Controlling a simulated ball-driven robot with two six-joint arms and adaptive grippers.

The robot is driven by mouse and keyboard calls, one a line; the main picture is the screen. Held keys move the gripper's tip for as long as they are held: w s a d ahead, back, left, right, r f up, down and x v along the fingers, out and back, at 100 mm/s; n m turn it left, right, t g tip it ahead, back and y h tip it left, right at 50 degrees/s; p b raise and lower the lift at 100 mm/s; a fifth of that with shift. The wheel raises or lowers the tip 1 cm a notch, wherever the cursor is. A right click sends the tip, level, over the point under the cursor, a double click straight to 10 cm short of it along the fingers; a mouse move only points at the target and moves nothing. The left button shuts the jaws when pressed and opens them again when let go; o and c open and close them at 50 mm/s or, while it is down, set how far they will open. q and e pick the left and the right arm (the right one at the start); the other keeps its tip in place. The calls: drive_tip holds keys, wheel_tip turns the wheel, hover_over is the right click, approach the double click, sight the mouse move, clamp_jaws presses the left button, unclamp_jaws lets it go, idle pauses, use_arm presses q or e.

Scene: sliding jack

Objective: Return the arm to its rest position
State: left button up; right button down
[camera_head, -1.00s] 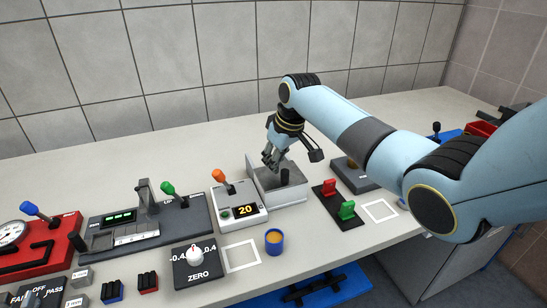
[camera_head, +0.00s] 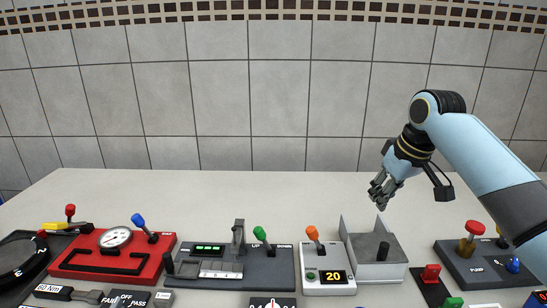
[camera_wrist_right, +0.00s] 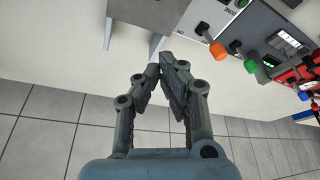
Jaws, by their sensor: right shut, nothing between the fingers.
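My right arm comes in from the right in the head view, light blue with dark joints. Its gripper (camera_head: 381,192) hangs above the bench, behind and above the grey open box (camera_head: 378,268), pointing down and a little left. In the right wrist view the fingers (camera_wrist_right: 164,68) are shut with nothing between them. Grey box walls (camera_wrist_right: 152,45) show just beyond the fingertips there; the gripper looks apart from them in the head view. My left gripper is not in view.
A device reading 20 with an orange-tipped lever (camera_head: 325,276) stands left of the box. Further left are a grey sliding unit (camera_head: 268,272) and a red gauge panel (camera_head: 110,262). A dark pump panel (camera_head: 480,270) is at right. The back of the bench (camera_head: 250,195) is clear.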

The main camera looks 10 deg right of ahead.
drive_tip(key=s+a+f, duration=0.2)
drive_tip(key=s+f, duration=0.1)
drive_tip(key=s, duration=0.4)
drive_tip(key=s+a+f, duration=0.3)
drive_tip(key=s+f, duration=0.1)
drive_tip(key=s, duration=0.2)
drive_tip(key=s+a+r+m+h, duration=0.1)
drive_tip(key=s, duration=0.8)
drive_tip(key=s+a+r+m+h, duration=0.1)
drive_tip(key=s+a, duration=0.1)
drive_tip(key=s, duration=0.8)
drive_tip(key=s+d+f+g+b, duration=0.15)
drive_tip(key=f+b, duration=0.35)
drive_tip(key=f, duration=1.4)
drive_tip(key=s+d+f+b, duration=0.15)
drive_tip(key=f+b, duration=0.45)
drive_tip(key=f, duration=1.2)
drive_tip(key=s+f+b, duration=0.3)
drive_tip(key=s+f, duration=0.5)
drive_tip(key=f, duration=0.3)
drive_tip(key=s+f+g+b, duration=0.1)
drive_tip(key=s+f+b, duration=0.3)
drive_tip(key=s+f, duration=0.5)
wheel_tip(320, 180, down, 3)
drive_tip(key=shift+d+r, duration=0.1)
drive_tip(key=shift+d, duration=0.35)
drive_tip(key=shift+g, duration=0.25)
